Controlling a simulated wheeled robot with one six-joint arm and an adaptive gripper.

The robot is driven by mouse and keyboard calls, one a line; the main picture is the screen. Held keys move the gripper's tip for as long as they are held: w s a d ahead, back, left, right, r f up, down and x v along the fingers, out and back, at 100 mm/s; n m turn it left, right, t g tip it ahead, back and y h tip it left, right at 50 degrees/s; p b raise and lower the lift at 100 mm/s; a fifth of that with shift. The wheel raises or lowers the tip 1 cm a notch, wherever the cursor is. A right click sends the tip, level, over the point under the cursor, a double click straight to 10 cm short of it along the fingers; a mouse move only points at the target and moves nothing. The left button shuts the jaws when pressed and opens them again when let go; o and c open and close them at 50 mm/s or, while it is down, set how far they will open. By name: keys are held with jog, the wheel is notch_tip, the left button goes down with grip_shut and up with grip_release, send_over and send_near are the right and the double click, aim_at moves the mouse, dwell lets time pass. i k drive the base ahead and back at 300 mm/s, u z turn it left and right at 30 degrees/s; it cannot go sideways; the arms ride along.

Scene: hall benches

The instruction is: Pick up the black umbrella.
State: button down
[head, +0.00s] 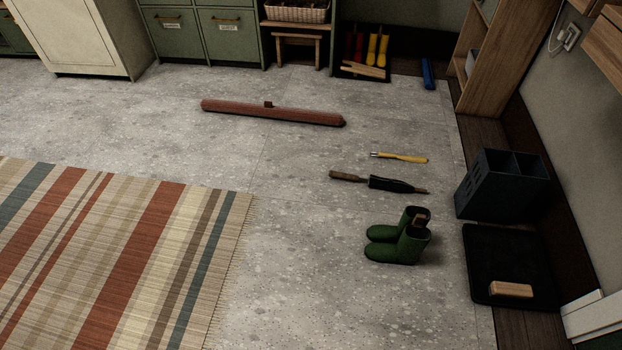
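The black umbrella (392,184) lies folded on the grey speckled floor, right of the middle in the head view. Its brown handle points left and its narrow tip points right. It lies apart from the things around it, and nothing covers it. My gripper is not in view.
A yellow-handled tool (402,157) lies just behind the umbrella. Green boots (400,243) stand in front of it. A dark divided bin (487,190) and a black tray (482,260) are at the right. A reddish roll (270,113) lies farther back. Floor left of the umbrella is clear.

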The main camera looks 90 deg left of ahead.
aim_at(395, 185)
jog(key=u, duration=2.05)
jog(key=k, duration=0.9)
jog(key=u, duration=1.55)
jog(key=i, duration=1.85)
jog(key=z, duration=0.15)
